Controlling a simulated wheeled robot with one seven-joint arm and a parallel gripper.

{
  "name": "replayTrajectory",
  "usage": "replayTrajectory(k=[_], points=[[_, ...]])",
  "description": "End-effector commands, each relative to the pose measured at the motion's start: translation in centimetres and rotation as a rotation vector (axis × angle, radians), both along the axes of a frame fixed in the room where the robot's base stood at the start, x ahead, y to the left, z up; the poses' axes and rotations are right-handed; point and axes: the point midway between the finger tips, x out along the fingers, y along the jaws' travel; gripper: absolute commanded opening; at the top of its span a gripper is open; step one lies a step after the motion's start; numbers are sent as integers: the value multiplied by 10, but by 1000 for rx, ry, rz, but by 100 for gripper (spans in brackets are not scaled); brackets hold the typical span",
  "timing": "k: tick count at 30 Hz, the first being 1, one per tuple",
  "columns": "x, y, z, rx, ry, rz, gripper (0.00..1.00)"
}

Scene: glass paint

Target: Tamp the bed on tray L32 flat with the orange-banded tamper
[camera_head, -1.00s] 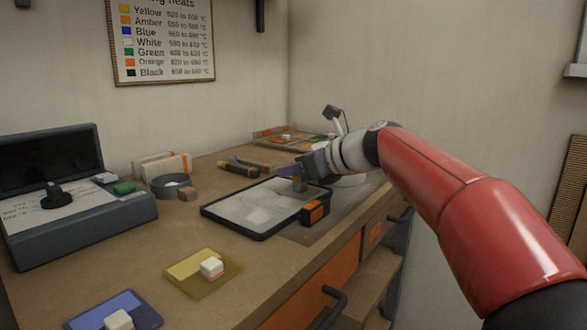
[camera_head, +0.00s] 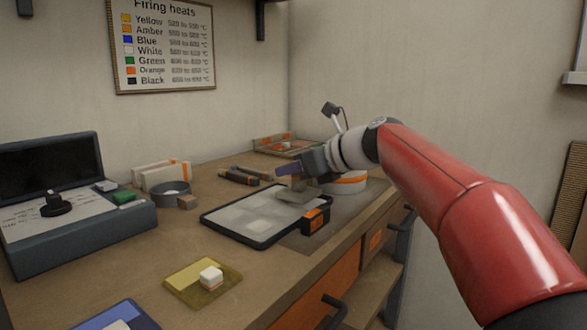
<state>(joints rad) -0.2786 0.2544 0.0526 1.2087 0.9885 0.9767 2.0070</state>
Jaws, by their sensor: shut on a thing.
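A dark-rimmed tray (camera_head: 212,221) holds a pale grey bed (camera_head: 240,211) with lighter, squarish patches on its surface. A black block with an orange label (camera_head: 315,216) sits at the tray's right end; its text is too small to read. My gripper (camera_head: 293,172) is above the tray's far right corner, shut on a tamper. The tamper's grey flat foot (camera_head: 294,196) shows below the fingers, low over the bed's right end; I cannot tell whether it touches. Its handle and any orange band are hidden by the gripper.
A white round tub with an orange band (camera_head: 348,186) stands behind my gripper. Dark-handled tools (camera_head: 238,177) and a grey ring (camera_head: 173,193) lie beyond the tray. A grey case (camera_head: 85,240) stands left.

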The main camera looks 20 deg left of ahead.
Motion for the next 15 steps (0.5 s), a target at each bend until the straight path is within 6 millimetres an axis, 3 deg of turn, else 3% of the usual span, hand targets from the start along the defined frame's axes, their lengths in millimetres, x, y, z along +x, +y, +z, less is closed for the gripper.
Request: replayTrajectory(k=[15], points=[[-48, 19, 1, 0, -2, 2, 0]])
